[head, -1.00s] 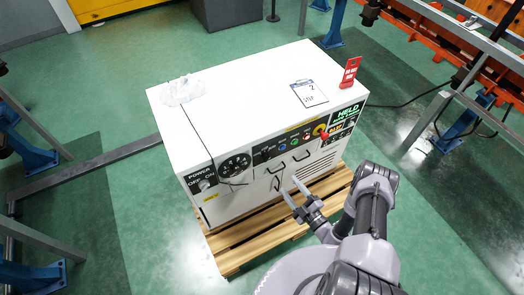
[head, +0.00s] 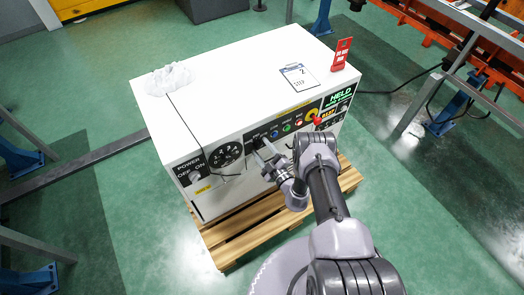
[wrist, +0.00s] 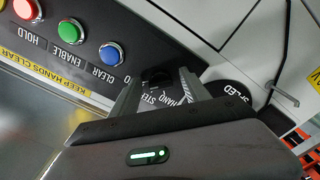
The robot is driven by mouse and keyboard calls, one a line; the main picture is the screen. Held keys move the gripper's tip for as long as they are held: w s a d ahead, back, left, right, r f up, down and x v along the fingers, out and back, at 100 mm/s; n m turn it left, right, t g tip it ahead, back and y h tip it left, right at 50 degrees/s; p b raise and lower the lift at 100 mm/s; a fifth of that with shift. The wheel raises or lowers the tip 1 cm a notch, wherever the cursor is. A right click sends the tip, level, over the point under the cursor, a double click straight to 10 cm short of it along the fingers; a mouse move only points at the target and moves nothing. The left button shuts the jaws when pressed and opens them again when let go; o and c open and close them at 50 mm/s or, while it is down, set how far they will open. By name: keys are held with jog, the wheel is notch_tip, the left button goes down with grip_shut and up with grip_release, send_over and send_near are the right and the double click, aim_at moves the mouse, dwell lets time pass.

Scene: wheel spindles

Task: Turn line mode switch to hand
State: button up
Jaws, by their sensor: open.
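The line mode switch (wrist: 157,76) is a small dark knob on the black panel strip, with STEP and HAND lettering beside it in the wrist view. Shadow and the fingers partly hide it, so I cannot tell where it points. My gripper (head: 264,150) is open in front of the white cabinet (head: 245,75), at the switch's end of the button row. In the wrist view the two fingers of my gripper (wrist: 156,90) reach toward the panel on either side of the knob. I cannot tell whether they touch it.
Blue CLEAR (wrist: 111,54), green ENABLE (wrist: 71,31) and red HOLD (wrist: 25,8) buttons sit beside the switch. A numbered dial (head: 228,153) and power switch (head: 194,175) lie left. A red-and-yellow stop button (head: 313,117) and green HELD display (head: 342,97) lie right. A pallet (head: 235,232) is below.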

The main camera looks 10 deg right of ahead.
grip_shut()
jog(key=shift+n, duration=0.3)
jog(key=n+b, duration=0.2)
jog(key=n, duration=0.1)
jog(key=shift+n, duration=0.4)
jog(key=shift+r+n+b, duration=0.2)
jog(key=shift+n+b, duration=0.55)
jog(key=shift+n, duration=2.6)
jog(key=shift+r+n+b, duration=0.15)
jog(key=shift+n+b, duration=0.55)
jog(key=shift+n, duration=2.65)
